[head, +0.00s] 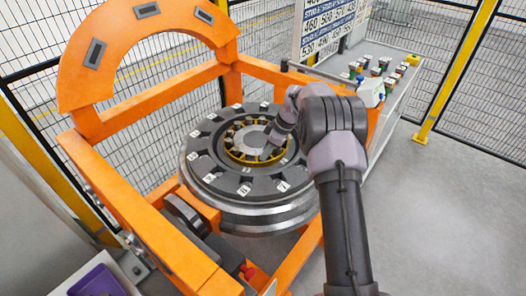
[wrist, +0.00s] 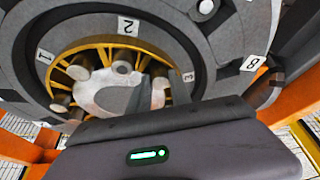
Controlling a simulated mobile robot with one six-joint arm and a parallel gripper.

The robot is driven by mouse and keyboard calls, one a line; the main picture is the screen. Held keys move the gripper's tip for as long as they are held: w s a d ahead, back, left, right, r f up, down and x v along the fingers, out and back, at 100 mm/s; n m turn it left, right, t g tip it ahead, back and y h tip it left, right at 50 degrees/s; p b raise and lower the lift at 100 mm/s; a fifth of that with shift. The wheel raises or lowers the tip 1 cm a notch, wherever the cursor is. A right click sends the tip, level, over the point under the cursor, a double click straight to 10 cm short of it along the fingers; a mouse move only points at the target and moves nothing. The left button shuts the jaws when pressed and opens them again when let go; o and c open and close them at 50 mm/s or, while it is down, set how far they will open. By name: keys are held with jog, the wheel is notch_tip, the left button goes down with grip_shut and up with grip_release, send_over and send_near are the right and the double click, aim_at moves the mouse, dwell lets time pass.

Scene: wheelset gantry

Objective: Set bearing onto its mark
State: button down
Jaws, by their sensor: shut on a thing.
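The bearing (head: 233,152) has a yellow cage ring with several light rollers. It is at the middle of the round grey wheelset disc (head: 205,172), which has numbered white tags around it. In the wrist view the bearing's yellow ring (wrist: 75,52) and rollers show near tags 1, 2 and 3. My gripper (head: 268,152) reaches down into the bearing from the right and is shut on it. In the wrist view my gripper's grey fingers (wrist: 140,98) are at the bearing's inner side. I cannot tell whether the bearing touches the disc or hangs just above it. No separate mark can be made out.
An orange gantry frame (head: 150,225) with a tall arch (head: 75,68) surrounds the disc. A side table (head: 395,90) with several small coloured parts stands behind right. Wire fencing closes the back. A grey bench with a purple bin (head: 98,282) is at lower left. Right floor is clear.

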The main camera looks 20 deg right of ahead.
jog(key=shift+w+d+r+n, duration=0.1)
jog(key=shift+d+n, duration=0.3)
jog(key=shift+d, duration=0.05)
dwell(0.4)
jog(key=c, duration=1.2)
grip_release()
jog(key=shift+o, duration=0.2)
jog(key=p+v, duration=0.3)
jog(key=v, duration=1.4)
jog(key=shift+d+p, duration=0.3)
jog(key=shift+p, duration=0.1)
jog(key=shift+w+r, duration=0.1)
